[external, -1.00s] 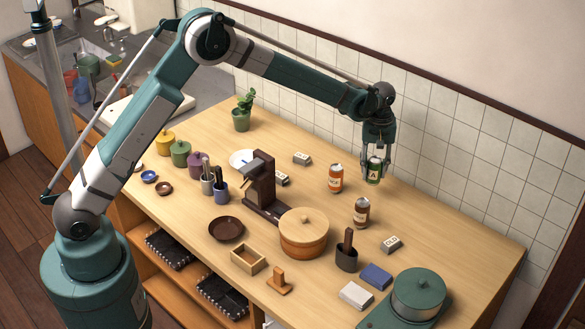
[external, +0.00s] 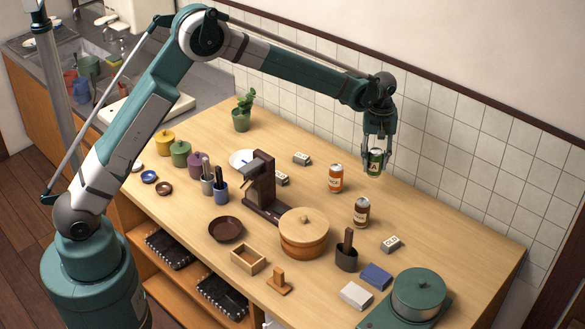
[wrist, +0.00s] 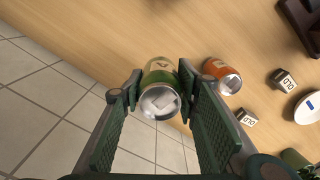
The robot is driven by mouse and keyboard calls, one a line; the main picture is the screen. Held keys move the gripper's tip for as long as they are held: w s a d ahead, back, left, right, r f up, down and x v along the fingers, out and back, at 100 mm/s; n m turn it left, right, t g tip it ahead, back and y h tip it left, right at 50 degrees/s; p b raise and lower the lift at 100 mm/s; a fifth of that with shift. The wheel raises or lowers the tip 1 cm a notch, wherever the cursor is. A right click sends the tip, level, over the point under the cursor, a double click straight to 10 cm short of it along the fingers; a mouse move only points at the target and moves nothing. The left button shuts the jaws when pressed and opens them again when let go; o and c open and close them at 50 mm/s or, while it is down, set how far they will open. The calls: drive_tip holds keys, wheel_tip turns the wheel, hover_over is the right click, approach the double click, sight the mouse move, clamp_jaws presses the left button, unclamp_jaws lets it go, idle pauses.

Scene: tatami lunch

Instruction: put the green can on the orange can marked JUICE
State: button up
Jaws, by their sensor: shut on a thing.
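The green can (external: 375,162) with a pale label is held between the fingers of my gripper (external: 377,152), upright and above the table near the tiled wall. The wrist view also shows the green can (wrist: 160,92) between the two fingers, its silver top toward the camera. The orange can (external: 336,178) with a pale label stands upright on the table, to the left of and lower in the picture than the green can. It also shows in the wrist view (wrist: 220,74), right of the gripper and apart from it. The writing on its label is too small to read.
A brown can (external: 361,212) stands in front of the held can. Small marked blocks (external: 301,158) lie left of the orange can. A dark wooden stand (external: 262,190) and a round wooden container (external: 303,235) stand further left and front. The tiled wall (external: 450,140) is close behind.

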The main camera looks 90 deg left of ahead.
drive_tip(key=shift+r, duration=0.1)
wheel_tip(320, 180, up, 11)
drive_tip(key=n+p, duration=0.2)
drive_tip(key=p, duration=0.1)
hover_over(337, 167)
drive_tip(key=shift+s+f, duration=0.1)
drive_tip(key=shift+f, duration=0.1)
drive_tip(key=shift+f, duration=0.1)
wheel_tip(337, 167, down, 6)
drive_tip(key=shift+p, duration=0.3)
drive_tip(key=shift+f, duration=0.2)
drive_tip(key=shift+f, duration=1.7)
drive_tip(key=shift+f, duration=0.2)
